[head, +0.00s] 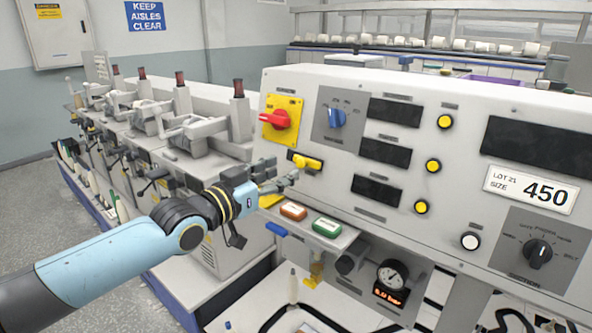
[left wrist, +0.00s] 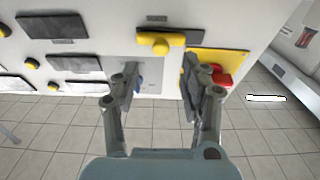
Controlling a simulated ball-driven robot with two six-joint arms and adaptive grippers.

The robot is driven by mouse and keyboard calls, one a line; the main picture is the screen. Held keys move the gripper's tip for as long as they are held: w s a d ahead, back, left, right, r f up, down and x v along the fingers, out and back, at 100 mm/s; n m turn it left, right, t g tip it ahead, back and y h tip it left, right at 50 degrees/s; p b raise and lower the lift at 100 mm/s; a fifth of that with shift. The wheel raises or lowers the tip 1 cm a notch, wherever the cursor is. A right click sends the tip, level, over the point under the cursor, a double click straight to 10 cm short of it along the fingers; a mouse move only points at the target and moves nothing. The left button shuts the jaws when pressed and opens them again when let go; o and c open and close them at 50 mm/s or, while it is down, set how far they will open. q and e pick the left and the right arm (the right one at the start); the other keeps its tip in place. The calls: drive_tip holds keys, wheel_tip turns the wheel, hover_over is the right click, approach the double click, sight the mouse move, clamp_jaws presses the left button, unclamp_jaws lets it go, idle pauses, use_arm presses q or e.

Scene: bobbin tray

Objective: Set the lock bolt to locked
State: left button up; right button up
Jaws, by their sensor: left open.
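The lock bolt (head: 308,162) is a small yellow bar with a rounded knob, on a dark plate on the sloped console front, below the red switch. It also shows in the left wrist view (left wrist: 160,45), near the top centre. I cannot read from these frames whether it stands at locked. My left gripper (head: 286,176) is just below and left of the bolt in the head view. In the left wrist view its two fingers (left wrist: 160,78) are spread apart with nothing between them, and the bolt lies beyond them. My right gripper is not in view.
A red rotary switch (head: 280,118) on a yellow plate and a blue knob (head: 337,118) sit close above the bolt. Orange (head: 293,211) and green (head: 327,226) buttons are below the gripper. A gauge (head: 392,274) hangs lower right. Machines with bobbins (head: 181,100) stand at left.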

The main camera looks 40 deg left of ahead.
sight(299, 163)
use_arm(q)
drive_tip(key=w+b, duration=0.3)
drive_tip(key=w, duration=0.1)
drive_tip(key=shift+f, duration=0.3)
drive_tip(key=shift+w+d+r+b, duration=0.15)
drive_tip(key=shift+w+b, duration=0.25)
drive_tip(key=shift+w, duration=0.3)
drive_tip(key=shift+c, duration=0.4)
clamp_jaws()
